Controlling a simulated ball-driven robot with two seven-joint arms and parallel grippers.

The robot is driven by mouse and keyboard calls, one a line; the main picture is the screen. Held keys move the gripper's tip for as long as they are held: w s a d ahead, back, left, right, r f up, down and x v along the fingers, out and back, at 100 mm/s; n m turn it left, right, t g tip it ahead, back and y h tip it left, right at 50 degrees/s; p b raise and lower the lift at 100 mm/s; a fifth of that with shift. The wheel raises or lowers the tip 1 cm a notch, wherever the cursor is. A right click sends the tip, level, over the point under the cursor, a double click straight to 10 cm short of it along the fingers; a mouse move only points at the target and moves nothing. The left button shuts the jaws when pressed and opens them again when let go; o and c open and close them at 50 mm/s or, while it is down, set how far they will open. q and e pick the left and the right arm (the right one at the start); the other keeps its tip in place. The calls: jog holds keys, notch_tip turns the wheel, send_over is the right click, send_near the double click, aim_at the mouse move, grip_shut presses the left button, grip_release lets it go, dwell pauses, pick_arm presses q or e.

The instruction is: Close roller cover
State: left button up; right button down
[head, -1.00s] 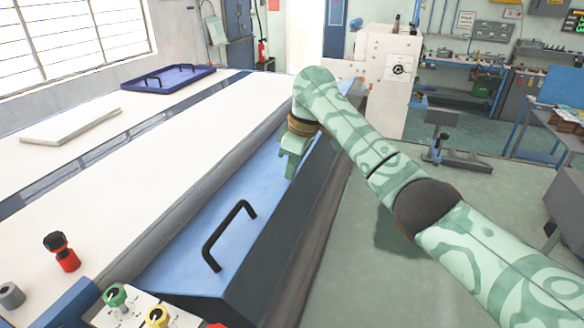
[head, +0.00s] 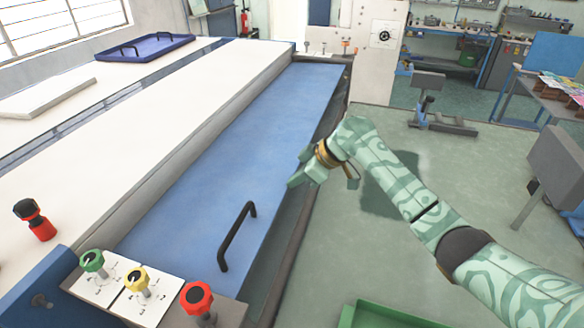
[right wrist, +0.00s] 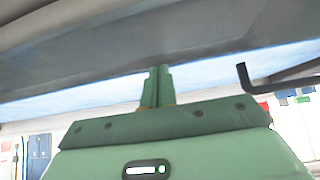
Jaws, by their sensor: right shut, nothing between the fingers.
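The roller cover (head: 250,135) is a long blue panel along the right side of the white-topped machine, with a black handle (head: 238,237) near its near end. Its right edge stands over a dark gap along the machine's side. My right gripper (head: 296,181) is shut and empty at this right edge, beyond the handle. In the right wrist view its green fingers (right wrist: 156,86) are together below a broad grey surface, and a dark hooked bar, probably the handle, shows at right (right wrist: 245,78). Contact with the cover cannot be told. My left gripper is out of view.
Green (head: 93,261), yellow (head: 137,280) and red (head: 197,298) knobs stand at the machine's near end. A green tray (head: 385,315) lies at the bottom. A blue tray (head: 145,47) sits at the far left. Open floor lies right of the machine.

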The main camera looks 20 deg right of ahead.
notch_tip(320, 180, down, 2)
jog(key=shift+d+f+y+b, duration=0.1)
jog(key=shift+y+b, duration=0.3)
jog(key=shift+b, duration=0.05)
jog(key=shift+s+t, duration=0.15)
jog(key=shift+t, duration=0.15)
jog(key=shift+f, duration=0.15)
jog(key=p+v, duration=0.1)
jog(key=v, duration=1.5)
jog(key=shift+d+r, duration=0.2)
jog(key=shift+r, duration=0.25)
